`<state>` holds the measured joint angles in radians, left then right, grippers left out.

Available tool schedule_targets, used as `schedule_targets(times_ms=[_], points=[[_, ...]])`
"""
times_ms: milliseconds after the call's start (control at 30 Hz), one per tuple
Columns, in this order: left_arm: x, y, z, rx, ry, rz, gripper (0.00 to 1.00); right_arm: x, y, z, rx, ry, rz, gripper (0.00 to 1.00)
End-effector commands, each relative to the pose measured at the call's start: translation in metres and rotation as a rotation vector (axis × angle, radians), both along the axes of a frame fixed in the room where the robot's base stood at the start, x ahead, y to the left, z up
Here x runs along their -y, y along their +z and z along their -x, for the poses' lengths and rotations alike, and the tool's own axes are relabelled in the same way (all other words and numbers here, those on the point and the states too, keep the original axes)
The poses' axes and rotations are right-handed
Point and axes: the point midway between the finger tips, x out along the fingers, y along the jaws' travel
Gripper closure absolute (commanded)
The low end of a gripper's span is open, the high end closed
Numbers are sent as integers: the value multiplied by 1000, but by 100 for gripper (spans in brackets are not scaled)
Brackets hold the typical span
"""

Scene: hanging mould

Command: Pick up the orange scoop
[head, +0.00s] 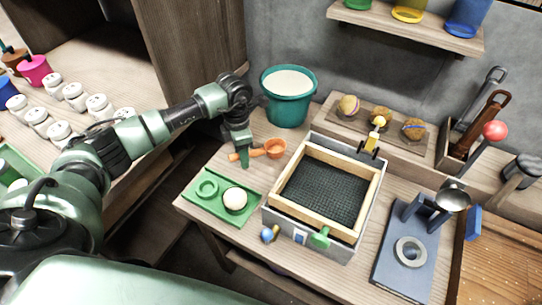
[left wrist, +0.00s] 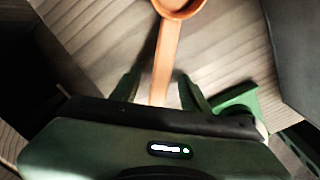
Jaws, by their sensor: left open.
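The orange scoop (head: 274,148) lies on the wooden table between the teal bucket and the green tray, its bowl to the right and its handle to the left. My left gripper (head: 243,160) points down over the handle. In the left wrist view the scoop (left wrist: 168,45) runs from its bowl at the top down between the two fingers of my left gripper (left wrist: 160,88). The fingers are open, one on each side of the handle, with gaps to it. The end of the handle is hidden behind the gripper body. My right gripper is not in view.
A teal bucket (head: 287,110) of white material stands behind the scoop. A green tray (head: 246,214) with a ring and a pale ball lies in front. A wood-framed box (head: 371,197) with a dark mesh stands close on the right.

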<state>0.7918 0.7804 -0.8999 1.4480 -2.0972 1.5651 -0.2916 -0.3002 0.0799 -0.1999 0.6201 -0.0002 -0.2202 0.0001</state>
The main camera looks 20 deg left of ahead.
Motion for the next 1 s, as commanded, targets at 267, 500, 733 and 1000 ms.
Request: schedule_targets(times_ms=[267,500,733,1000], points=[[0,-5,0,1,0,0,57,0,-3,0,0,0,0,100],[0,-5,0,1,1,1,100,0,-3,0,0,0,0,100],[0,-4,0,1,1,0,100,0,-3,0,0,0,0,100],[-7,21,-2,3,5,0,100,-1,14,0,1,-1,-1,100]])
